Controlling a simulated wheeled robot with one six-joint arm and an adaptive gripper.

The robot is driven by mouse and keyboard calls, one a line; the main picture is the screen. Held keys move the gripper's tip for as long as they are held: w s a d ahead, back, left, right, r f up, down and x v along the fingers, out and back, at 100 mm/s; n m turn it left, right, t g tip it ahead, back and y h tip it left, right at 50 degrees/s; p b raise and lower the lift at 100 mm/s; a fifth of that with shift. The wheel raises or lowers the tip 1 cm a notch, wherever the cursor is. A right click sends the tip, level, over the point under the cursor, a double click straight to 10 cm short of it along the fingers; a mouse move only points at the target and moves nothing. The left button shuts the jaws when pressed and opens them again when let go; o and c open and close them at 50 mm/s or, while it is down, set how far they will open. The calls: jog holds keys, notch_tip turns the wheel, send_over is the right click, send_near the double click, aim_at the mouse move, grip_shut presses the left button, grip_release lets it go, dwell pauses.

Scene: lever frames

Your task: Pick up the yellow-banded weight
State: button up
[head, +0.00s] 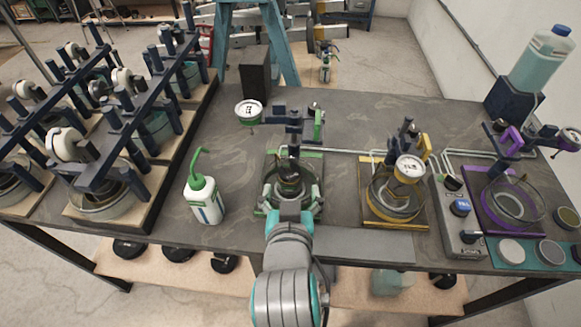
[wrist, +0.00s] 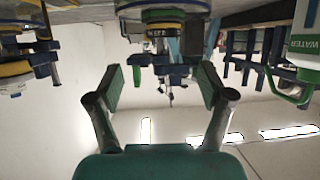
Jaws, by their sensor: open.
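My gripper (wrist: 163,90) is open and empty, its two padded fingers spread apart in the wrist view. That view looks upside down, with the bench along the top. Beyond the fingertips, in the gap between them, a dark round piece with a thin yellow band (wrist: 165,32) shows at the green-trimmed station; it may be the yellow-banded weight. It stands apart from the fingers. In the head view my arm reaches to the green station (head: 312,166), where a dark round piece (head: 290,179) shows.
A white bottle with a green spout (head: 204,200) stands left of my arm. A yellow-trimmed station (head: 395,212) and a purple-trimmed one (head: 482,215) stand to the right. Dark lever frames (head: 130,125) fill the left. Flat discs (head: 509,250) lie at the right front.

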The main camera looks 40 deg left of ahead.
aim_at(290, 174)
jog(key=x, duration=0.3)
jog(key=shift+a, duration=0.1)
jog(key=shift+s+f+x, duration=0.1)
jog(key=shift+f+x, duration=0.05)
jog(key=shift+x, duration=1.2)
jog(key=shift+s+f+x, duration=0.15)
jog(key=shift+f+x, duration=0.05)
jog(key=shift+x, duration=1.15)
jog(key=shift+a, duration=0.1)
jog(key=c, duration=1.4)
jog(key=shift+r, duration=0.1)
jog(key=shift+c, duration=0.2)
